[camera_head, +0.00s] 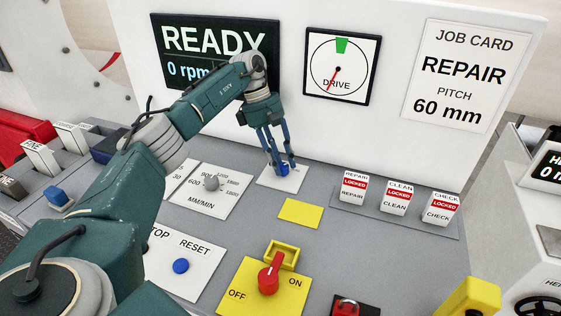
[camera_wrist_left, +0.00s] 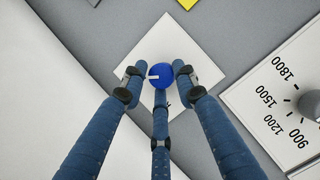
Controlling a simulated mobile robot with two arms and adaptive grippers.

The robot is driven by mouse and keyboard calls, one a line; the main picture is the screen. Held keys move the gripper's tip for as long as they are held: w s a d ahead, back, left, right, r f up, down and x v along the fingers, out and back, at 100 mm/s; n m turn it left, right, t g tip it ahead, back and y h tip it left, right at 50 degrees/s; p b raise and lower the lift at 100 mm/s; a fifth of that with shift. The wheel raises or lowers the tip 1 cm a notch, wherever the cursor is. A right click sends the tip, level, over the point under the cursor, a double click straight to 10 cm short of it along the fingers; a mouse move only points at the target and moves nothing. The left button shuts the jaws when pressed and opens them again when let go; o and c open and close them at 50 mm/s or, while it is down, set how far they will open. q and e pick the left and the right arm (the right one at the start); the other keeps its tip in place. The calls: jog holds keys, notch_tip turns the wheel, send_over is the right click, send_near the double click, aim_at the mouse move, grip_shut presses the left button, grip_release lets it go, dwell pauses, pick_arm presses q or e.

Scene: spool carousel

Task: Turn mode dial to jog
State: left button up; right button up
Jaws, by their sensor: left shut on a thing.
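The mode dial (camera_head: 284,169) is a small blue knob on a white square plate (camera_head: 291,180) on the grey console. In the left wrist view the dial (camera_wrist_left: 160,76) is round and blue with a white pointer mark toward the picture's left. My left gripper (camera_head: 282,167) comes down on the dial from above, and its fingers are shut around it. In the wrist view the fingers (camera_wrist_left: 159,80) sit on both sides of the knob, with a third finger below it. The plate's lettering is hidden or too small to read. My right gripper is not in view.
A grey speed knob (camera_head: 211,183) marked MM/MIN is left of the dial. A yellow plate (camera_head: 300,213) and a red OFF/ON switch (camera_head: 269,279) are nearer. The white upright panel (camera_head: 290,120) with READY screen (camera_head: 190,40) and DRIVE gauge (camera_head: 340,65) stands close behind.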

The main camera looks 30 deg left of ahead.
pick_arm(q)
jog(key=shift+d+r, duration=0.1)
jog(key=shift+d, duration=0.25)
jog(key=o, duration=1.1)
jog(key=shift+s+d+r, duration=0.1)
jog(key=shift+d, duration=0.1)
jog(key=shift+a, duration=0.4)
jog(key=v, duration=1.1)
jog(key=shift+a+r, duration=0.1)
jog(key=shift+r, duration=0.2)
